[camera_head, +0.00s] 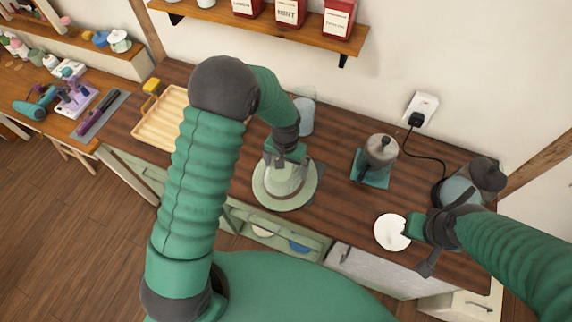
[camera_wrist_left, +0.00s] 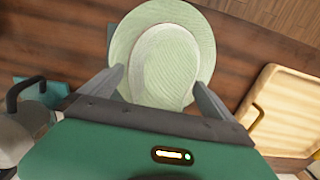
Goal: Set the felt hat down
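The pale green felt hat (camera_head: 258,191) is over the dark wooden counter, crown up, with a dark teal mat (camera_head: 319,171) partly showing behind its brim. In the left wrist view the hat (camera_wrist_left: 165,65) fills the space ahead of my left gripper (camera_wrist_left: 160,77). Its two fingers stand wide apart, one on each side of the crown, with pale brim showing between fingers and crown. In the head view my left gripper (camera_head: 286,158) is right over the crown. Whether the brim rests fully on the mat is hard to see. My right gripper (camera_head: 415,243) is beside a white round dish (camera_head: 391,232); its fingers are unclear.
A wooden tray (camera_head: 161,128) lies left of the hat. A grey pot (camera_head: 380,152) stands on a teal mat to the right, near a glass kettle (camera_head: 462,187) and a wall plug (camera_head: 420,110). A clear jar (camera_head: 304,116) stands behind the hat.

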